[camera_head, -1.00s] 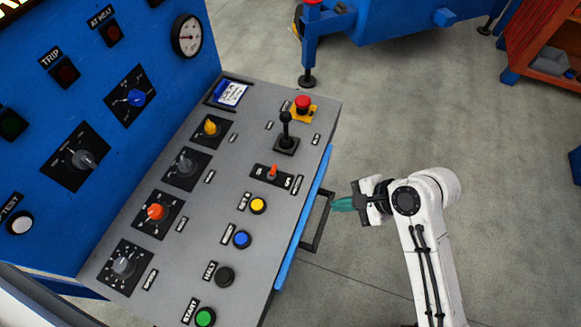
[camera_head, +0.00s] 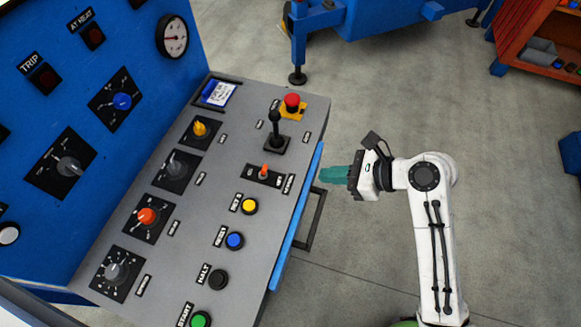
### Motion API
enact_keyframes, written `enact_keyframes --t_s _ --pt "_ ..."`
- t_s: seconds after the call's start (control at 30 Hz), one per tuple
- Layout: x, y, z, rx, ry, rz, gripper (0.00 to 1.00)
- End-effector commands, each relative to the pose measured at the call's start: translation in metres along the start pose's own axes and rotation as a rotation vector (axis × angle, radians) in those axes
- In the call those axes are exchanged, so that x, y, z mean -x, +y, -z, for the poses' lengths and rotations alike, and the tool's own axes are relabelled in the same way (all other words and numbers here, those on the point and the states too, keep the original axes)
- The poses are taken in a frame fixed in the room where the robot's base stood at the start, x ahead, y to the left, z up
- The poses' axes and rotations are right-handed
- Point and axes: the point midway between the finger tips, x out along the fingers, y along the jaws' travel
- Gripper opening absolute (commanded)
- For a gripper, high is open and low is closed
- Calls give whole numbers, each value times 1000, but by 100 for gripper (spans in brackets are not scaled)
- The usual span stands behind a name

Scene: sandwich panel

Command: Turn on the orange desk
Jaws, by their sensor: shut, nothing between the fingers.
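The grey sloped desk panel (camera_head: 222,182) carries an orange rotary knob (camera_head: 147,216) on a black dial plate, left of centre. A small orange toggle lever (camera_head: 264,172) stands on a black plate nearer the right edge. My gripper (camera_head: 322,177), with teal fingers, is shut and empty. In the picture it is just right of the panel's blue front edge, level with the toggle. It appears apart from the panel, but its height is hard to tell.
The panel also holds a yellow knob (camera_head: 200,129), a black joystick (camera_head: 276,130), a red mushroom button (camera_head: 292,102), and yellow, blue, black and green (camera_head: 201,319) buttons. A dark handle rail (camera_head: 317,222) juts from the front edge.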

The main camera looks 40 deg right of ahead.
Motion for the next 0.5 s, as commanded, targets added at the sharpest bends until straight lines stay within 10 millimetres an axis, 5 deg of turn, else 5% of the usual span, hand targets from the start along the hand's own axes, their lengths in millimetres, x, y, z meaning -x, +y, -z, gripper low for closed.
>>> enact_keyframes --t_s 0.5 --pt "-85 1 0 2 1 -5 0"
